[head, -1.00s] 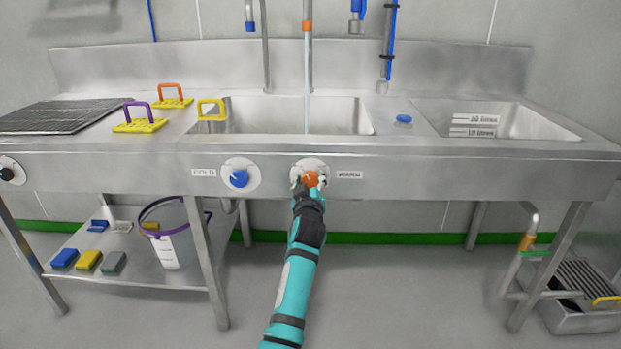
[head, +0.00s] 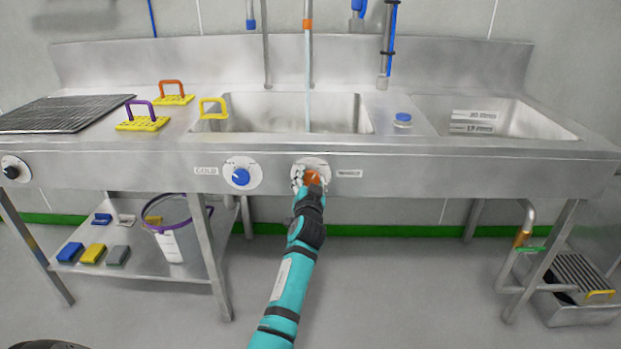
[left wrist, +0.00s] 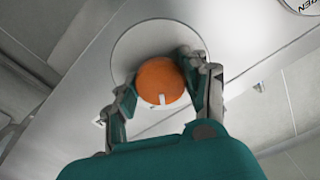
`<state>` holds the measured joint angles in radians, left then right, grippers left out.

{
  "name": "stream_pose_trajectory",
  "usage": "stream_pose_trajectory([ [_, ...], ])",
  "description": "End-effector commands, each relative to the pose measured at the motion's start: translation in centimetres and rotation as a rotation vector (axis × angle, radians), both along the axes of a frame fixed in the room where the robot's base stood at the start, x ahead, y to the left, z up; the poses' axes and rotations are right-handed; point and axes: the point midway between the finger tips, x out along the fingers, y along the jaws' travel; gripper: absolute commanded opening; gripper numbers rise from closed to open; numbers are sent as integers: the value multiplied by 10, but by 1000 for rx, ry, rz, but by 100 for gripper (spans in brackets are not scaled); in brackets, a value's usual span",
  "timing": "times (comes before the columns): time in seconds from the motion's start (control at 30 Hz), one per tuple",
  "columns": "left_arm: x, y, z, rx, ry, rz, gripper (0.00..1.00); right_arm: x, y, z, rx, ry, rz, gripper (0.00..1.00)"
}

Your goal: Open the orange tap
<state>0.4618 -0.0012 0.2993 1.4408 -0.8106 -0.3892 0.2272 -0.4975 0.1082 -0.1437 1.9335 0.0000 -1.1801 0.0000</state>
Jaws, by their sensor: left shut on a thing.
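The orange tap (head: 313,177) is a round knob on a pale disc in the sink's front panel. It also shows in the left wrist view (left wrist: 160,80), with a white mark near its lower edge. My left gripper (head: 308,180) is shut on the knob, with one finger on each side in the left wrist view (left wrist: 160,88). Above, a spout with an orange band (head: 307,24) has a thin stream of water (head: 307,85) falling from it into the middle basin (head: 255,112). My right gripper is not in view.
A blue tap (head: 241,176) sits on the panel to the left. Yellow brushes with purple (head: 142,124) and orange (head: 174,99) handles lie on the drainer. A bucket (head: 175,240) and coloured blocks stand on the shelf below. A drain grate (head: 580,285) is at the lower right.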

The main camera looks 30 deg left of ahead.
Motion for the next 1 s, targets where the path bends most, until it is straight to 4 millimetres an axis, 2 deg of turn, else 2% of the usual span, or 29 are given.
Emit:
stream_pose_trajectory([
  [0.4, 0, 0, 1, 176, 107, 0, 14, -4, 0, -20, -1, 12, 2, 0],
  [1.0, 0, 0, 0, 206, 125, 0, 14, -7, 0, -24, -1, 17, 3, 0],
])
